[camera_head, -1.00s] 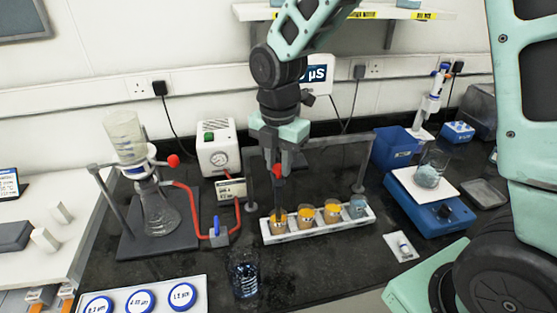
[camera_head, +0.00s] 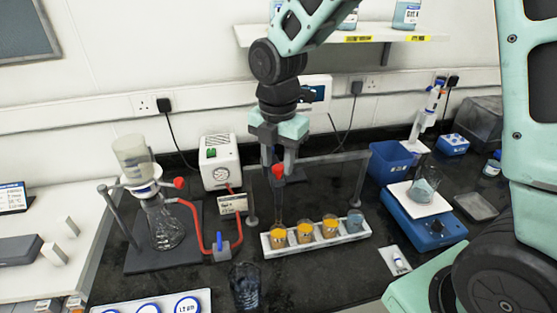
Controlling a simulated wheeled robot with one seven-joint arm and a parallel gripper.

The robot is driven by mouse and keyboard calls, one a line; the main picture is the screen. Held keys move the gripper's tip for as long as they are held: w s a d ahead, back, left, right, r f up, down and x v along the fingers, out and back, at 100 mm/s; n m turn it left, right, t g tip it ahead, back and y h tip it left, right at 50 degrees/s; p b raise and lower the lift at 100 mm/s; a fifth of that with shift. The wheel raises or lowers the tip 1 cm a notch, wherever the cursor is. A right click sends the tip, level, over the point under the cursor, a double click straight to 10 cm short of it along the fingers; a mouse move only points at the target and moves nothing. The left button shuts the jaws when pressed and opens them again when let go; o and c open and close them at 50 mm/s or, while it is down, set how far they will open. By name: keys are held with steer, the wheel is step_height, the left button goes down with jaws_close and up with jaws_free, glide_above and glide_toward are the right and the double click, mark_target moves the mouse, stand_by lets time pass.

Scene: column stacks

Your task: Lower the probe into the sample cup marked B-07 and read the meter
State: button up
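My gripper (camera_head: 279,168) is closed around the probe (camera_head: 278,192), a slim dark rod with a red top, and holds it upright above the leftmost cup. Its lower end is near that cup's mouth; whether it is inside is unclear. A white rack (camera_head: 292,249) holds the leftmost cup (camera_head: 278,238), two more cups (camera_head: 304,233) (camera_head: 330,228) with orange showing, and a bluish cup (camera_head: 355,221) at the right end. No cup marking is readable, so I cannot tell which is B-07. The meter (camera_head: 317,92), white with a dark blue screen, is partly hidden behind my arm; its reading is not legible.
A grey frame (camera_head: 335,158) stands behind the rack. A filter flask (camera_head: 163,225) with red tubing and a pump (camera_head: 221,160) stand left. A dark glass beaker (camera_head: 245,287) stands in front. A blue balance (camera_head: 425,226) with a beaker is right.

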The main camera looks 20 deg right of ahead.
steer(key=shift+o, duration=0.4)
steer(key=shift+s, duration=0.1)
step_height(320, 180, up, 17)
steer(key=b, duration=0.3)
steer(key=shift+r, duration=0.15)
